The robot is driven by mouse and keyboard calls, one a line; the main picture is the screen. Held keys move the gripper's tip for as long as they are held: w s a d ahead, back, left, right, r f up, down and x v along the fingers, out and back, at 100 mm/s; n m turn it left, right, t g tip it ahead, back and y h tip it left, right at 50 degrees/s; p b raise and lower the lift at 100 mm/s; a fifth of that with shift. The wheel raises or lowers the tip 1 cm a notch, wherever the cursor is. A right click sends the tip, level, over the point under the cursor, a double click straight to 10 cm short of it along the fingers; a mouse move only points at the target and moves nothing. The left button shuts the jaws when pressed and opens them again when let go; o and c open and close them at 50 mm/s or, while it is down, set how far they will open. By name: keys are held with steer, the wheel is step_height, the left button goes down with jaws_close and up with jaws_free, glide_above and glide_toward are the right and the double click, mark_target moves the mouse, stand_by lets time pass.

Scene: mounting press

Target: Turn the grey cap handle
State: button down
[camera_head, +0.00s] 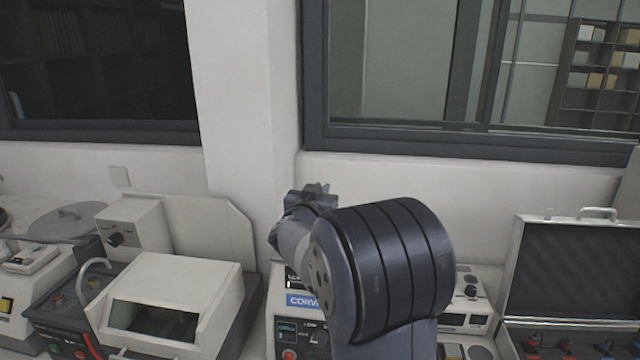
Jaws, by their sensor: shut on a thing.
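The mounting press (307,300) stands on the bench at centre, with a blue label and a small screen on its front. My arm covers its right side and most of its top. My gripper (312,198) is at the far end of my arm, above the press, and is shut on the grey cap handle. The handle is mostly hidden behind my gripper and wrist, so its turn angle cannot be told. The fingertips are small and dark here.
Left of the press is a white machine with a sloping window (155,318). An open black-lined case (570,265) stands at right. A white unit with knobs (470,300) is close to my arm's right. The wall and window sill are behind.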

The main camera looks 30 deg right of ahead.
steer(key=m+g+h, duration=0.4)
steer(key=g, duration=0.1)
steer(key=m+g+h, duration=0.1)
steer(key=m+g, duration=0.1)
steer(key=m+g+h, duration=0.1)
steer(key=g, duration=0.2)
steer(key=shift+s+d+m, duration=0.15)
steer(key=shift+s+m, duration=0.05)
steer(key=shift+m, duration=0.2)
steer(key=m+g, duration=0.2)
steer(key=g, duration=0.2)
steer(key=shift+s+m+g, duration=0.1)
steer(key=shift+m+g, duration=0.3)
steer(key=shift+s+r+m+g+y, duration=0.15)
steer(key=shift+m+g+y, duration=0.15)
steer(key=shift+m+g, duration=0.9)
steer(key=shift+s+m+g+y, duration=0.1)
steer(key=shift+m+g+y, duration=0.4)
steer(key=shift+g, duration=1.2)
steer(key=shift+m, duration=0.4)
steer(key=c, duration=1.5)
jaws_free()
